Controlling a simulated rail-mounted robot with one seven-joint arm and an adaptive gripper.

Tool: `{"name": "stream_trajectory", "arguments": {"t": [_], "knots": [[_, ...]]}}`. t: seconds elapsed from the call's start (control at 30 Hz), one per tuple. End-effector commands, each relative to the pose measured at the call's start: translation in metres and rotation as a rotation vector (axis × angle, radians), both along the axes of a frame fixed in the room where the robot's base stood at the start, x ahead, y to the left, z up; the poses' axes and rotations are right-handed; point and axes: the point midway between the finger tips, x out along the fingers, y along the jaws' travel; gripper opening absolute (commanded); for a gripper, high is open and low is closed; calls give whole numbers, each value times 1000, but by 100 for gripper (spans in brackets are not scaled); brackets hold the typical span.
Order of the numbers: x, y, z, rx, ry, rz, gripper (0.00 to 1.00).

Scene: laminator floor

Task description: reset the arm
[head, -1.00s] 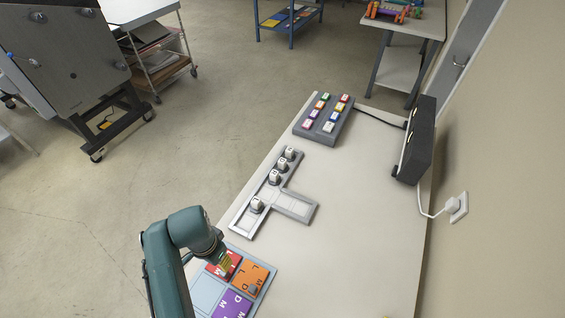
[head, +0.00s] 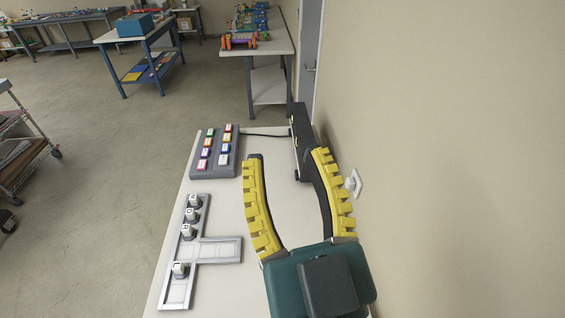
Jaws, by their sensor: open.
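My gripper (head: 285,158) is in the right half of the head view, close to the camera. The green arm end fills the lower right and hides part of the table there.
A grey T-shaped tray (head: 218,250) holds several white dice-like pieces. Behind it is a grey box with coloured buttons (head: 213,151), cabled to a dark unit (head: 299,140) by the wall. A wall socket (head: 355,183) is right of the fingers. Other workbenches stand farther back.

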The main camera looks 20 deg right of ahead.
Motion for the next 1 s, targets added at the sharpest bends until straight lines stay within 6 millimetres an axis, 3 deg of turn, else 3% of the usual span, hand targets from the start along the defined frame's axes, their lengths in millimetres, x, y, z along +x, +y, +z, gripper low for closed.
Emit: {"name": "stream_trajectory", "arguments": {"t": [0.23, 0.37, 0.73, 0.83, 1.0], "knots": [[1, 1, 0, 2, 4, 3, 44], [1, 1, 34, 5, 4, 4, 44], [1, 1, 191, 19, 4, 9, 44], [1, 1, 209, 21, 4, 9, 44], [2, 1, 204, 22, 6, 9, 44]]}}
